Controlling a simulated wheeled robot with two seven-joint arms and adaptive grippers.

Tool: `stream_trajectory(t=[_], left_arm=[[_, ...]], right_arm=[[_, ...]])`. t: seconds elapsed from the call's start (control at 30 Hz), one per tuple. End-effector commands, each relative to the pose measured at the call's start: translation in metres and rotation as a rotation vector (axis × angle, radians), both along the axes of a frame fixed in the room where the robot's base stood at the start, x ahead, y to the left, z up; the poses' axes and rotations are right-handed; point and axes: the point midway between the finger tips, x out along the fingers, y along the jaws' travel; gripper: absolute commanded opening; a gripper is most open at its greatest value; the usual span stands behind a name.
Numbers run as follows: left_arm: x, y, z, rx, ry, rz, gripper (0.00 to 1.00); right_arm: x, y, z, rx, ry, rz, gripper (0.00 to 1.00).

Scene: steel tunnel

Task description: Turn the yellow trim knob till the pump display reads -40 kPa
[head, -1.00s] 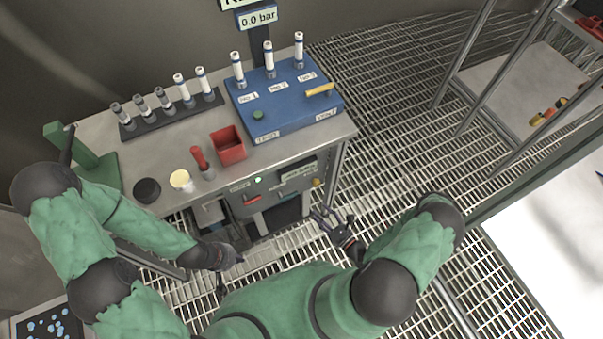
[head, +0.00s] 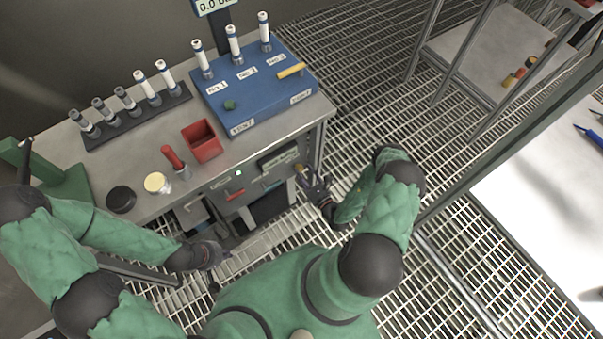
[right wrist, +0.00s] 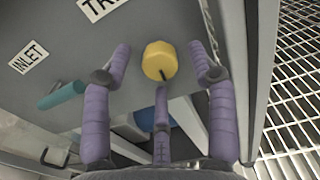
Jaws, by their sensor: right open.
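The yellow trim knob (right wrist: 158,58) is on the grey front panel of the pump cabinet, with a dark pointer mark at its lower edge. It shows small in the head view (head: 299,168). My right gripper (head: 312,184) is open in front of it; in the right wrist view its purple fingers stand to the left, right and below the knob, with gaps visible at the sides.
A teal handle (right wrist: 62,95) sticks out near an INLET label (right wrist: 28,57), left of the knob. A cabinet leg (head: 318,150) stands just right of the panel. On the bench top are a blue manifold box (head: 255,85), a red bin (head: 202,140) and several tubes.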

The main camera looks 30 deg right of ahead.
Motion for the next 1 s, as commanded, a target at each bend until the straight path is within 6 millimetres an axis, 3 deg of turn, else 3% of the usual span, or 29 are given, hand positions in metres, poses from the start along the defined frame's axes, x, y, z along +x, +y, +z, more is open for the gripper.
stream_trajectory(t=[0.13,0.43,0.47,0.6,0.67,1.0], left_arm=[[0.0001,0.0000,-0.0034,0.000,0.000,0.000,0.00],[0.0001,0.0000,-0.0033,0.000,0.000,0.000,0.00],[0.0001,0.0000,-0.0033,0.000,0.000,0.000,0.00],[0.0001,0.0000,-0.0033,0.000,0.000,0.000,0.00],[0.0001,0.0000,-0.0033,0.000,0.000,0.000,0.00],[0.0001,0.0000,-0.0021,0.000,0.000,0.000,0.00]], right_arm=[[0.0096,0.0012,-0.0001,0.000,-0.001,0.001,0.58],[0.0117,0.0010,0.0005,0.001,0.000,0.000,0.58],[0.0116,0.0010,0.0004,0.001,0.000,0.000,0.55],[0.0115,0.0010,0.0004,0.001,0.000,0.000,0.16],[0.0115,0.0010,0.0005,0.001,0.000,0.000,0.02],[0.0117,0.0007,0.0010,0.087,0.005,0.000,0.02]])
